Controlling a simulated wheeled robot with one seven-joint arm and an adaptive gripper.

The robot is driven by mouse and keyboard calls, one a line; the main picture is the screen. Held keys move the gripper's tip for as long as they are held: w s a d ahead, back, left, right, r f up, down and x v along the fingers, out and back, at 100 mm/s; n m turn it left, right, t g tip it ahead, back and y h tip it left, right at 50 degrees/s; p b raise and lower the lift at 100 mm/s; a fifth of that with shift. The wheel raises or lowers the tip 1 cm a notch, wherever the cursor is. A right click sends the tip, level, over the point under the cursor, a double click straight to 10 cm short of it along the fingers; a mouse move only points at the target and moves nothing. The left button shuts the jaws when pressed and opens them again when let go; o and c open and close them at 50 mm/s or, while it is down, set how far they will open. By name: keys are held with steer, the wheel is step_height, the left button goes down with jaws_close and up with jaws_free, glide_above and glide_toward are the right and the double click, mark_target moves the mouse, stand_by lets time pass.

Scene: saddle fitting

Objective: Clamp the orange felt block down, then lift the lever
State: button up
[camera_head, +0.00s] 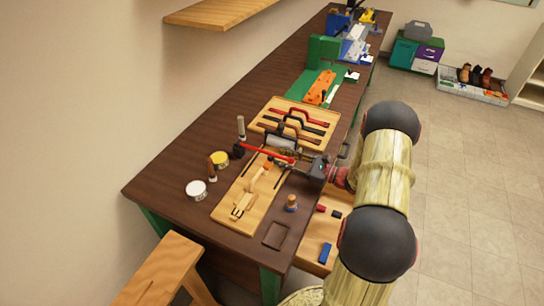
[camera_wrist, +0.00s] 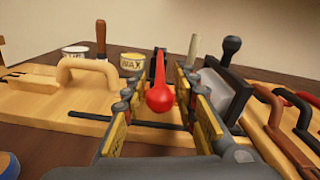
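A red-handled lever (camera_head: 268,153) lies low and nearly level across the wooden board (camera_head: 228,210) in the head view. Its rounded red end (camera_wrist: 160,97) points at the wrist camera. My gripper (camera_head: 308,166) is open at that end; in the wrist view its fingers (camera_wrist: 160,110) stand on both sides of the red end, with a gap on each side. A grey roller-like part (camera_head: 282,142) is beside the lever.
A wooden handle (camera_wrist: 85,70) stands on the board left of my fingers. White (camera_head: 196,189) and yellow (camera_head: 219,158) tins are at the left. A rack of dark and red handles (camera_head: 296,118) stands behind. A small bottle (camera_head: 291,203) is at the front.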

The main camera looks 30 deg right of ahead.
mark_target(272, 154)
steer(key=shift+b+x, duration=0.3)
steer(key=shift+x, duration=1.6)
steer(key=shift+c, duration=0.4)
jaws_close()
